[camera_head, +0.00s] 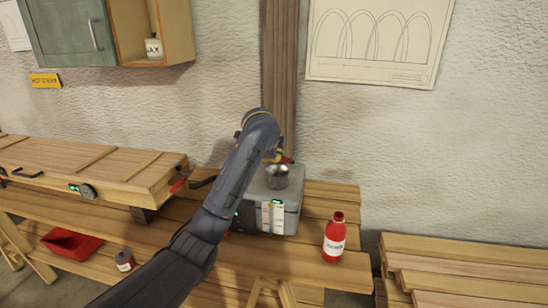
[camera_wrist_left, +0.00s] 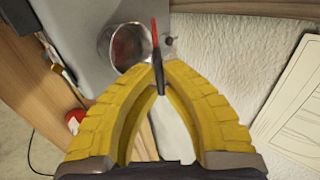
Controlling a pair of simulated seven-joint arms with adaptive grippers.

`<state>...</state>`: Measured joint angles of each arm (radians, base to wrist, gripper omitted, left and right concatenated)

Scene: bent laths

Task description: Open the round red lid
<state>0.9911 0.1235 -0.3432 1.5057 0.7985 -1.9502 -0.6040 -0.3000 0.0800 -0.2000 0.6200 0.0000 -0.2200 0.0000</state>
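A grey box (camera_head: 256,190) stands on the wooden bench, with a round steel opening (camera_head: 277,176) on top. The wrist view shows this opening (camera_wrist_left: 124,46) uncovered, with a reddish-brown inside. The red lid (camera_head: 287,160) stands up behind the opening; in the wrist view the lid (camera_wrist_left: 155,34) is edge-on beside the rim, a thin red strip with a dark tab. My left gripper (camera_wrist_left: 161,66) has its yellow fingertips close together around that dark tab. In the head view my arm partly hides the gripper (camera_head: 273,156). My right gripper is out of view.
A red bottle (camera_head: 334,240) stands right of the box. A long wooden case (camera_head: 100,168) lies at left. A red tray (camera_head: 70,243) and a small jar (camera_head: 124,261) are at front left. Stacked boards (camera_head: 465,255) are at right. The wall is close behind the box.

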